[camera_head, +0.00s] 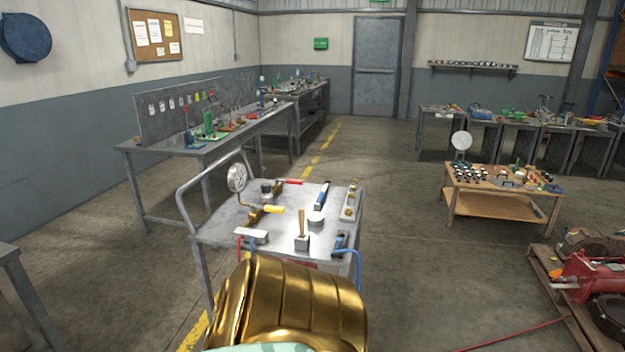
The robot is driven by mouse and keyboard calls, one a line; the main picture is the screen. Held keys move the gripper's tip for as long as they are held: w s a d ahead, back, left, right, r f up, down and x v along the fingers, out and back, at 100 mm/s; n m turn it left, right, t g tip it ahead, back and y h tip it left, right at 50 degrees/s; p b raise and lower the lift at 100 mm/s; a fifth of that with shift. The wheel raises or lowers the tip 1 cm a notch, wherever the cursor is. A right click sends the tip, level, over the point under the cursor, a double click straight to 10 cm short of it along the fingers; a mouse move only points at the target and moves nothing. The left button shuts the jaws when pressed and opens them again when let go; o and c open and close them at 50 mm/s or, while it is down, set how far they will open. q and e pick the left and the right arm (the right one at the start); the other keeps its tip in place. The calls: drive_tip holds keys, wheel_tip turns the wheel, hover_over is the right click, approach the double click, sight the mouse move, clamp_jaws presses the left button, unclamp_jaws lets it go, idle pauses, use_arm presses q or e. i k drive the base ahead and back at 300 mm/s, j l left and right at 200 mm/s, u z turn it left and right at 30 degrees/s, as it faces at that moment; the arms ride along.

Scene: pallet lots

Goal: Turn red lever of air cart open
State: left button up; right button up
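A grey metal cart (228,221) with a bent tube handle stands ahead of me, left of centre. A red lever (289,182) lies roughly level at the back of its top, pointing right from a small brass and dark fitting (267,188). A yellow lever (273,209) sits in front of it on a brass valve. A round pressure gauge (237,178) stands at the cart's left on a thin brass pipe. Neither of my grippers is in view.
A large gold part in the lower middle hides the cart's front. Workbenches (160,152) line the left wall. A wooden table (490,205) with small parts stands right. A pallet (547,270) with red machinery is at lower right. The floor between cart and pallet is clear.

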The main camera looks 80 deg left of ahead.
sight(288, 181)
drive_tip(key=u, duration=0.45)
drive_tip(key=j+u, duration=0.1)
drive_tip(key=u, duration=0.85)
drive_tip(key=j+u, duration=0.1)
drive_tip(key=u, duration=1.35)
drive_tip(key=i, duration=0.05)
